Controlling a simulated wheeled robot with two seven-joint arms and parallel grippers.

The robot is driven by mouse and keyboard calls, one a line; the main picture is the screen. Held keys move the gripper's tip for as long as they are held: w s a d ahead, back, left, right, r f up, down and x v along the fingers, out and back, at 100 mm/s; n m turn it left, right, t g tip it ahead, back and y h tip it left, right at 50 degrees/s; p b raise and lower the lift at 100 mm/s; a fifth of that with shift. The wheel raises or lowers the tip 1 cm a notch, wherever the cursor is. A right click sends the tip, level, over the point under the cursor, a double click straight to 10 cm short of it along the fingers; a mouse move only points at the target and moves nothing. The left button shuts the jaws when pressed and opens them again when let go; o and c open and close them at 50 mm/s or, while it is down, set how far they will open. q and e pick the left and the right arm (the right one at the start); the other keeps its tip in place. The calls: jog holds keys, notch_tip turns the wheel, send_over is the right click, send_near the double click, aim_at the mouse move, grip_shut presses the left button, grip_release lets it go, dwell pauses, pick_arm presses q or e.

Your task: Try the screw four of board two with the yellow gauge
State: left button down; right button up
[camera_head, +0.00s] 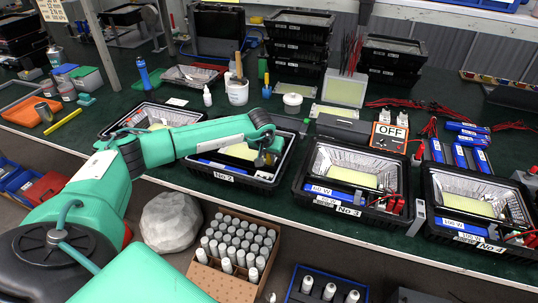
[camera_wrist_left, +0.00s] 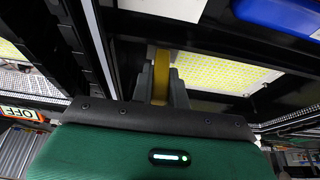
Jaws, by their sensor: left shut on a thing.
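My left gripper (camera_head: 264,160) reaches over the black floodlight housing marked No 2 (camera_head: 225,178), at its right side. In the left wrist view the gripper's grey fingers (camera_wrist_left: 161,82) are shut on a yellow strip, the yellow gauge (camera_wrist_left: 161,62). Beyond it lies a pale board with yellow LED spots (camera_wrist_left: 225,72) inside a black frame. In the head view the pale board (camera_head: 240,152) in No 2 is partly covered by my arm. The gauge's tip and the screws cannot be made out, so contact cannot be told. My right gripper is not in view.
Housings No 3 (camera_head: 346,208) and No 4 (camera_head: 478,241) stand to the right, another open housing (camera_head: 112,130) to the left. An OFF sign (camera_head: 389,136) stands behind No 3. A white pot with tools (camera_head: 238,95) is behind my arm. A yellow bar (camera_head: 62,122) lies far left.

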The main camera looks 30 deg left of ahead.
pick_arm(q)
jog(key=shift+a+f+b, duration=0.2)
jog(key=shift+f+b, duration=0.15)
jog(key=shift+b, duration=0.1)
dwell(0.5)
jog(key=shift+s+f, duration=0.1)
jog(key=shift+f, duration=0.1)
dwell(0.4)
jog(key=shift+s+a+f+b, duration=0.1)
jog(key=shift+a+f+b, duration=0.15)
jog(key=shift+b, duration=0.2)
dwell(1.3)
jog(key=shift+w+d+r+p, duration=0.1)
jog(key=shift+d+r+p, duration=0.1)
jog(key=shift+r+p, duration=1.05)
jog(key=shift+w+d+r+p, duration=0.15)
jog(key=shift+r+p, duration=0.35)
jog(key=shift+r, duration=1.5)
jog(key=shift+d+r+p, duration=0.2)
jog(key=shift+r+p, duration=0.7)
jog(key=shift+r, duration=0.7)
